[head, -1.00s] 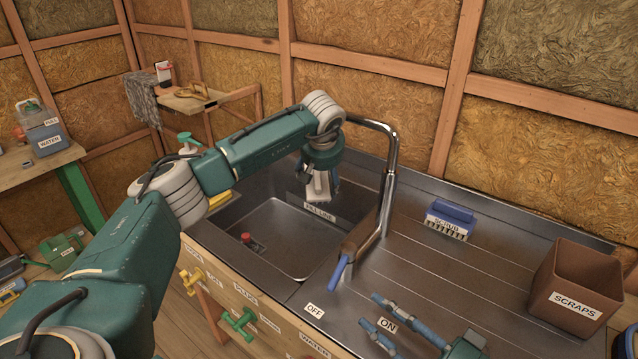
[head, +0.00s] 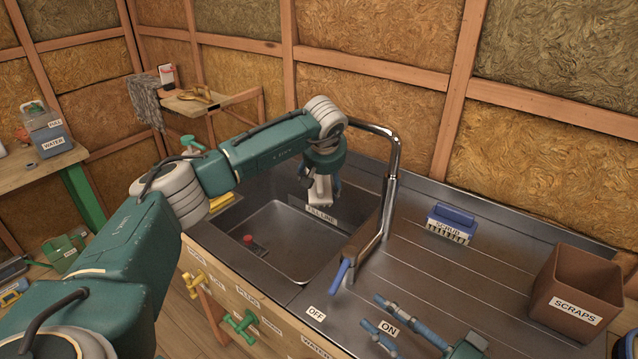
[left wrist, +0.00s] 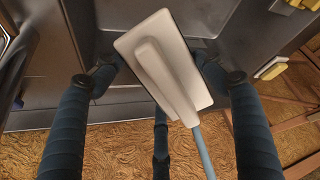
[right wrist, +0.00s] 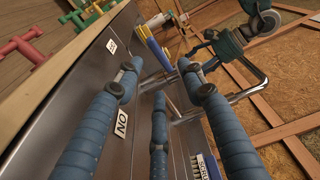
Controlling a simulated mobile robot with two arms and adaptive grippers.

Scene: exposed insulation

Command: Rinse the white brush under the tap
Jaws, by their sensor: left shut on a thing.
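The white brush (head: 319,190) is gripped in my left gripper (head: 321,178), held above the sink (head: 285,235) and behind its middle. In the left wrist view the brush (left wrist: 163,65) shows its flat white back and raised ridge between the blue fingers. A thin blue-grey strip runs below it there; I cannot tell what it is. The chrome tap (head: 390,180) arches over from the right, its spout end hidden behind my left arm. Its blue lever (head: 342,273) points towards the OFF label (head: 314,313). My right gripper (head: 371,310) is open and empty over the counter, near the ON label (head: 388,326).
A blue scrub brush (head: 452,220) stands on the drainboard. A brown SCRAPS bin (head: 575,290) is at the right. A small red-topped item (head: 250,241) lies in the sink. A yellow thing (head: 220,201) sits at the sink's left edge. The drainboard's middle is clear.

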